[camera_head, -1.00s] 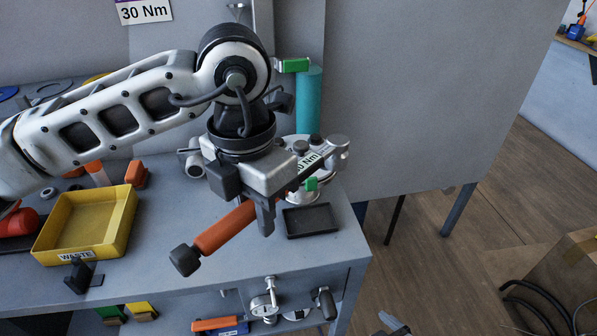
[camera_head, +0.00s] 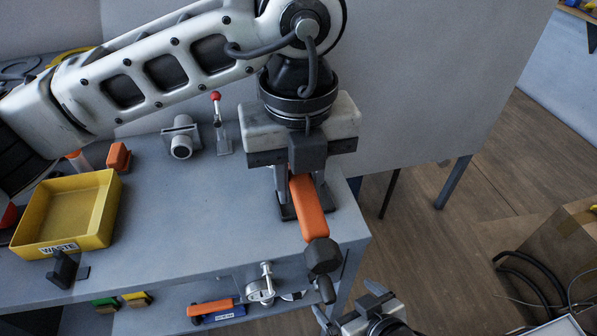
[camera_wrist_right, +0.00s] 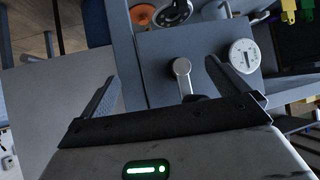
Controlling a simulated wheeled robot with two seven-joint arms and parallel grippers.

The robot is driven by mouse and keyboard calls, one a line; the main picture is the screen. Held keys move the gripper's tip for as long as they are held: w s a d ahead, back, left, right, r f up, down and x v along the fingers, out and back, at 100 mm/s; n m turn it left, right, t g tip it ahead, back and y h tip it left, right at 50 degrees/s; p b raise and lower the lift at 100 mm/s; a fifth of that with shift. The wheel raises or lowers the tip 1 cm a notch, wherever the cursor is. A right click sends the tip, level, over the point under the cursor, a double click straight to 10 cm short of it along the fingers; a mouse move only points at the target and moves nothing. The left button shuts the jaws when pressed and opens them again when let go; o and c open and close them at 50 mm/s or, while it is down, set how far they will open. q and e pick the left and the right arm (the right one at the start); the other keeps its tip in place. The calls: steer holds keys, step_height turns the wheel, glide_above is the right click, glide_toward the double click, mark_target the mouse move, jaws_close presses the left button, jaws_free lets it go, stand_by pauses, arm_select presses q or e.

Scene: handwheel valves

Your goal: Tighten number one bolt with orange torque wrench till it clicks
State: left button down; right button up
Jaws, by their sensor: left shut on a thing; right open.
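My left gripper (camera_head: 300,190) is shut on the orange torque wrench (camera_head: 308,208) above the right end of the bench. The wrench's orange handle points down and slightly right in the head view, with its black end (camera_head: 322,256) over the bench's front edge. The wrench's head, the flange and the number one bolt are hidden behind my left arm and gripper. My right gripper (camera_head: 362,312) is low at the bottom of the head view. In the right wrist view its fingers (camera_wrist_right: 160,85) are apart, with nothing visibly held between them.
A yellow waste tray (camera_head: 113,205) stands at the bench's left. A red-tipped lever (camera_head: 217,120) and a grey fitting (camera_head: 181,138) stand behind. Another orange-handled tool (camera_head: 210,308) lies on the lower shelf. The right wrist view shows a metal lever (camera_wrist_right: 182,72) and a white gauge (camera_wrist_right: 243,57).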

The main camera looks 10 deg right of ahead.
arm_select(q)
step_height(320, 180, down, 4)
steer(key=shift+b, duration=0.95)
arm_select(e)
steer(key=shift+w+a+f, duration=0.2)
steer(key=shift+a+f, duration=0.05)
steer(key=shift+f, duration=0.15)
steer(key=shift+f, duration=0.3)
steer(key=shift+s+d+f, duration=0.1)
steer(key=shift+s, duration=0.05)
arm_select(q)
steer(key=shift+f+b, duration=1.25)
steer(key=shift+b, duration=0.2)
arm_select(e)
steer(key=shift+f, duration=0.75)
arm_select(q)
steer(key=c, duration=1.8)
jaws_free()
jaws_close()
